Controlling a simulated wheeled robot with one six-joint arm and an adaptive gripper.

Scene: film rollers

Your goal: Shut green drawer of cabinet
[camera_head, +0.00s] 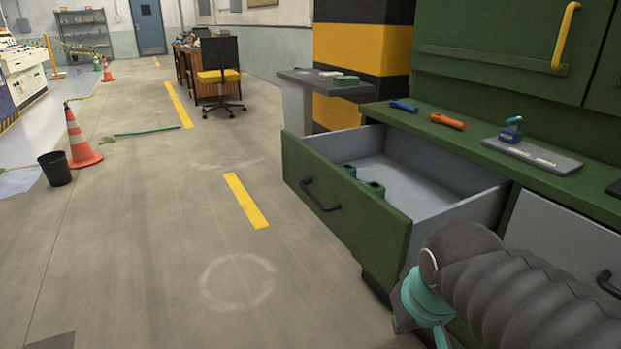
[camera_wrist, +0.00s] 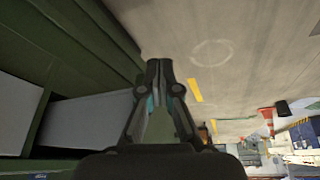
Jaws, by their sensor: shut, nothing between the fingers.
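The green drawer (camera_head: 345,212) of the green cabinet (camera_head: 470,150) is pulled well out in the head view. Its front has a dark bar handle (camera_head: 318,196), and its inside is light grey. Two small green ring-shaped parts (camera_head: 374,188) lie inside it near the front.
A grey drawer front (camera_head: 565,255) is right of the green drawer. Tools (camera_head: 447,121) and a grey plate (camera_head: 533,155) lie on the cabinet's ledge. A grey side table (camera_head: 325,84) stands behind. The floor left of the drawer is clear up to a black bin (camera_head: 55,168) and cone (camera_head: 80,140).

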